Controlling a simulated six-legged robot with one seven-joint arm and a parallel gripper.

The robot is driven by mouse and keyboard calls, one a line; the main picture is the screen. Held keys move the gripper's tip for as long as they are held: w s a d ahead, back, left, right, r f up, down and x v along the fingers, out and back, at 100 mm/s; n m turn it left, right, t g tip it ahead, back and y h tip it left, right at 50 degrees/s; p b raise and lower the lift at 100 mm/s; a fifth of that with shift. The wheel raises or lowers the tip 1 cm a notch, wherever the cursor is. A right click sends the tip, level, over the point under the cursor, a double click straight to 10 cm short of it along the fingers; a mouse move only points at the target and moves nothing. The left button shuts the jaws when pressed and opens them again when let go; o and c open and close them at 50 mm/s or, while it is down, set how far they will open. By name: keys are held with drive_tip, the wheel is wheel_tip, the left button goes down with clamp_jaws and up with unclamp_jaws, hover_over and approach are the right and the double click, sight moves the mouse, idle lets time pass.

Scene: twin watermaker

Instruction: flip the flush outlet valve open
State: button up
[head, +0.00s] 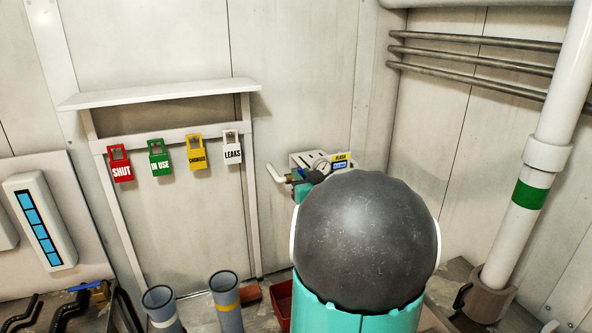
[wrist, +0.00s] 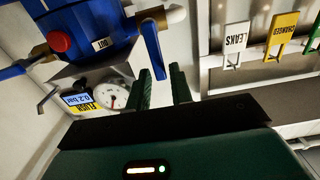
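In the wrist view, a blue valve body (wrist: 95,35) with an "OUT" tag sits at upper left. A brass fitting and white pipe end (wrist: 176,14) join its right side. A blue lever (wrist: 152,50) slants down from the fitting. My gripper (wrist: 162,72) is open, its two dark green fingers apart. The lever's free end shows between the fingertips, close to the left one; contact cannot be told. In the head view, the white outlet pipe (head: 276,174) shows beside the flush panel, and my arm hides most of the valve and gripper.
A gauge (wrist: 113,96) and a flush label (wrist: 80,101) reading 0.2 bar sit below the valve body, near a red knob (wrist: 60,42). Hanging tags, including the white LEAKS tag (head: 232,147), are on a rack left of the panel. Pipe stubs (head: 226,300) stand below.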

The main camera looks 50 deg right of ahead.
drive_tip(key=x, duration=0.4)
drive_tip(key=shift+w, duration=0.15)
clamp_jaws()
